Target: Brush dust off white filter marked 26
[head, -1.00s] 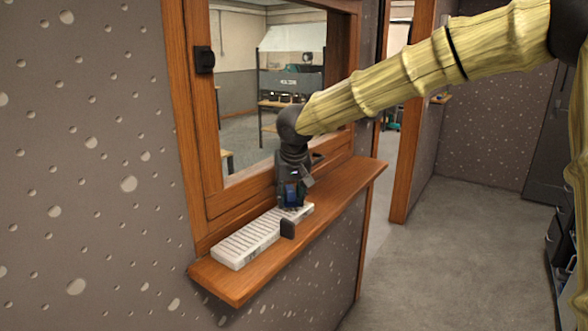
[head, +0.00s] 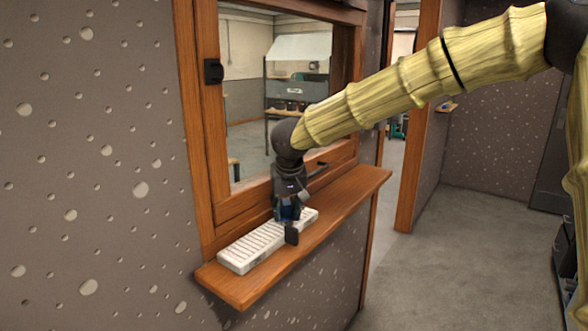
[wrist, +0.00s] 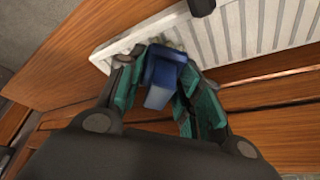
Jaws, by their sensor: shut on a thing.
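A long white slatted panel (head: 262,245), which looks like the filter, lies on the wooden ledge under the window. Its slats also show in the wrist view (wrist: 255,38). I cannot read a number on it or make out dust. My gripper (head: 287,212) points down over the panel's far right part. In the wrist view its two teal-padded fingers (wrist: 165,88) are shut on a blue thing (wrist: 161,82), perhaps a brush handle. The lower end of the blue thing is mostly hidden, with a pale tip near the panel. I cannot tell whether it touches.
The wooden ledge (head: 345,195) is clear to the right. The window frame (head: 203,120) rises behind it. Open floor (head: 455,240) lies to the right.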

